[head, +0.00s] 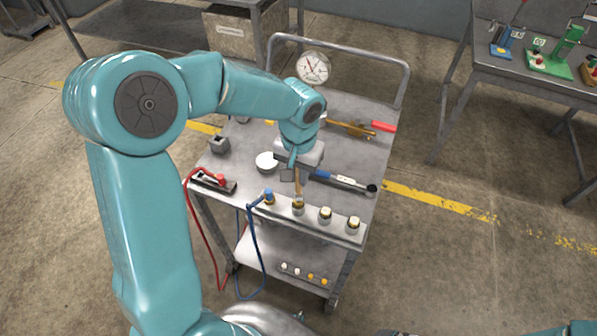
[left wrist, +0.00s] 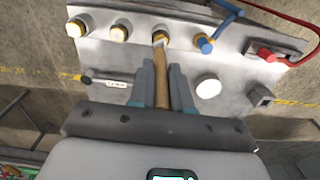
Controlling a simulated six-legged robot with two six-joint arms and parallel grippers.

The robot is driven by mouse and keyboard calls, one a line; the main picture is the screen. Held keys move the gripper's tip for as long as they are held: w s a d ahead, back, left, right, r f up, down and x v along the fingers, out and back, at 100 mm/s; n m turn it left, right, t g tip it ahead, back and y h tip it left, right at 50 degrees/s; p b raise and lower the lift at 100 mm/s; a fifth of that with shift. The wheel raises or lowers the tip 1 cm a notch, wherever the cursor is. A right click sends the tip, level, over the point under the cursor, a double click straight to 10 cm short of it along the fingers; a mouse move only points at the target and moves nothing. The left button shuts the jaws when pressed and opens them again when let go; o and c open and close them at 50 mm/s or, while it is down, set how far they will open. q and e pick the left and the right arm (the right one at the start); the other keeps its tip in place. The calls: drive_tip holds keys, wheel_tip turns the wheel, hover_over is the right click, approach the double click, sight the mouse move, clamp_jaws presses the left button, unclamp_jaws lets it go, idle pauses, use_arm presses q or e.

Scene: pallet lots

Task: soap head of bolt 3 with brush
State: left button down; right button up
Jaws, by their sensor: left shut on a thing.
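Several bolts with pale heads stand in a row along the front edge of a grey cart (head: 345,150). My left gripper (head: 292,172) is shut on a wooden-handled brush (head: 298,185), which points down at the row. In the left wrist view, the brush (left wrist: 163,85) lies between the fingers of the gripper (left wrist: 162,76), and its tip meets or overlaps one bolt (left wrist: 160,38). Whether it touches the head is unclear. Two more bolts (head: 325,215) (head: 352,225) stand to the right in the head view. No bolt numbers are readable.
A blue clamp (head: 268,197) with a cable sits on the leftmost bolt. A red clamp (head: 220,181), white round dish (head: 266,162), blue-handled wrench (head: 345,181), red-handled tool (head: 380,127) and dial gauge (head: 313,68) are also on the cart. Small pieces lie on the lower shelf.

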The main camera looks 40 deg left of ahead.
use_arm(q)
drive_tip(key=shift+f+b, duration=0.5)
drive_tip(key=shift+f, duration=0.15)
idle(0.3)
drive_tip(key=shift+a+r, duration=0.1)
drive_tip(key=shift+r, duration=0.05)
drive_tip(key=shift+s+a, duration=0.15)
drive_tip(key=shift+a, duration=0.25)
idle(0.3)
drive_tip(key=shift+d+b, duration=0.3)
drive_tip(key=shift+d, duration=0.15)
drive_tip(key=shift+d, duration=0.1)
